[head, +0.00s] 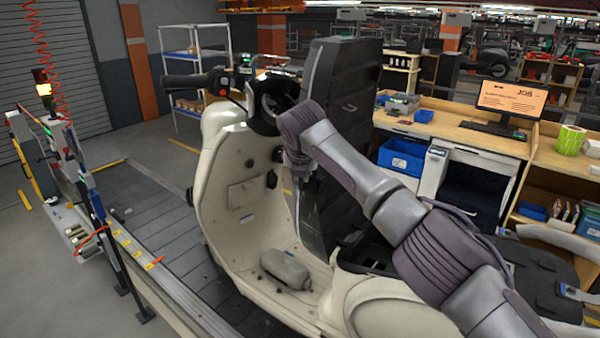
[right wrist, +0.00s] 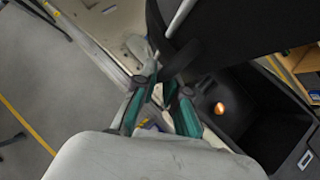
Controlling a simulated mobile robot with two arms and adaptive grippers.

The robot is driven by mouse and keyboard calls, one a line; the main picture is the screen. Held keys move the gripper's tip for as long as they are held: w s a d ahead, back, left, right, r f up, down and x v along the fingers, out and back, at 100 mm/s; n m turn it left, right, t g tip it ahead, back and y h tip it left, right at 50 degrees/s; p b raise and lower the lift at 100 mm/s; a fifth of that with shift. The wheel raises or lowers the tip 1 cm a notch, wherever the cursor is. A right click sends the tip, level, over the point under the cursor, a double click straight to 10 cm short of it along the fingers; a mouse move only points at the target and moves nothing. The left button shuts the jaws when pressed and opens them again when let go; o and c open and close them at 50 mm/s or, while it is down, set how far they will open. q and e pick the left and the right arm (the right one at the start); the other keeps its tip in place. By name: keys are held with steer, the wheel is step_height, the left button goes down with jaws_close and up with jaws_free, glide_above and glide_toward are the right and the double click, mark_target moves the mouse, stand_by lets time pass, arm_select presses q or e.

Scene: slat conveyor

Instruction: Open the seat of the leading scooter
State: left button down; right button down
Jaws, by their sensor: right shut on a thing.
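The cream scooter (head: 235,190) stands on the slat conveyor, its handlebar to the upper left. Its black seat (head: 345,110) is raised and stands nearly upright. In the right wrist view the seat (right wrist: 235,25) crosses the top, and an open dark storage compartment (right wrist: 262,115) with a small orange glow shows below it. My right arm reaches over to the seat; its gripper is hidden in the head view. In the right wrist view my right gripper (right wrist: 170,80) has its teal fingers closed at the edge of the seat. My left gripper is in neither view.
The conveyor's dark slats (head: 150,220) run along the scooter's left, with a metal rail and tool posts (head: 75,180) beyond. A wooden workbench (head: 460,130) with a monitor (head: 510,98) and blue bins (head: 402,158) stands behind right. A grey rounded piece (head: 285,268) lies on the footboard.

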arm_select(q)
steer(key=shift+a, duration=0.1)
arm_select(e)
steer(key=shift+s+d+f, duration=0.1)
steer(key=shift+d+f, duration=0.05)
steer(key=c, duration=1.5)
jaws_free()
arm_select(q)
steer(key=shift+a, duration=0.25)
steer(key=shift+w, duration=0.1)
arm_select(e)
steer(key=v, duration=1.2)
